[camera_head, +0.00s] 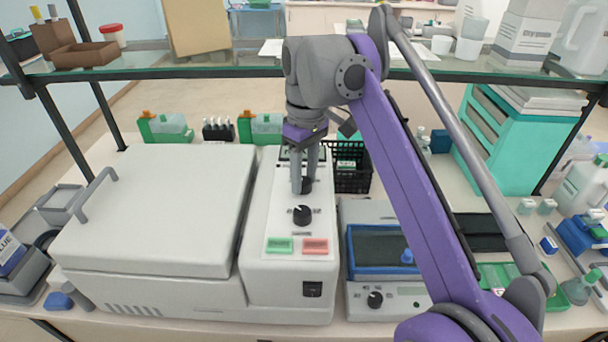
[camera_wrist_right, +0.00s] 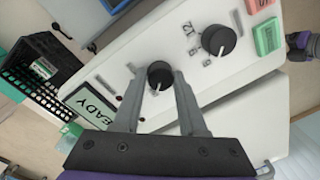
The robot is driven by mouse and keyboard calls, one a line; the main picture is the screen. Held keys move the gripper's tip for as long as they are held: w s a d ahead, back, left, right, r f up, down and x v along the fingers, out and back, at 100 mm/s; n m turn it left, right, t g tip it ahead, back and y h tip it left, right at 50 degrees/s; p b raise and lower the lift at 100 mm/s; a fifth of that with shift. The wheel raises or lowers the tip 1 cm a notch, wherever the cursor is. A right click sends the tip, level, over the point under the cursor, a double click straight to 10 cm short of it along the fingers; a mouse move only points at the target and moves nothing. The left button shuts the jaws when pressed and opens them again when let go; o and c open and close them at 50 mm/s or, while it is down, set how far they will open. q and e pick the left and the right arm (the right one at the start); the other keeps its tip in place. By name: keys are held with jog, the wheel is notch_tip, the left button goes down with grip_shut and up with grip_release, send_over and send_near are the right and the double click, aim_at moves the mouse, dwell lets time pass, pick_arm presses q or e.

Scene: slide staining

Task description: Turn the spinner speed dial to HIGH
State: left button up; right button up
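The spinner (camera_head: 256,285) is a white machine with a large closed lid at left and a control panel at right. The panel has two black dials with white pointer lines. The far dial (camera_wrist_right: 160,75) sits near a display (camera_wrist_right: 92,104) reading READY. The near dial (camera_head: 302,215) is closer to the green and red buttons; it also shows in the right wrist view (camera_wrist_right: 218,40). My right gripper (camera_head: 304,186) points down over the far dial, one finger on each side, slightly apart; contact is unclear.
A second device with a blue-framed window (camera_head: 380,250) and its own knob stands right of the spinner. A black basket (camera_head: 350,178) stands behind the panel. A glass shelf edge (camera_head: 200,73) crosses above the bench, behind my right arm.

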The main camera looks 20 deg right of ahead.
grip_shut()
jog(key=shift+r+m+p, duration=0.15)
jog(key=shift+m+p, duration=0.85)
jog(key=shift+m, duration=0.5)
jog(key=m+p, duration=0.2)
jog(key=m, duration=0.2)
jog(key=shift+m, duration=0.3)
jog(key=m+p, duration=0.1)
jog(key=m, duration=0.3)
jog(key=shift+t+p, duration=0.3)
pick_arm(q)
notch_tip(320, 180, up, 8)
jog(key=w, duration=0.2)
jog(key=shift+w+r+t+p, duration=0.2)
jog(key=shift+w+t+p, duration=0.15)
jog(key=shift+p, duration=0.1)
pick_arm(e)
jog(key=shift+m, duration=2.1)
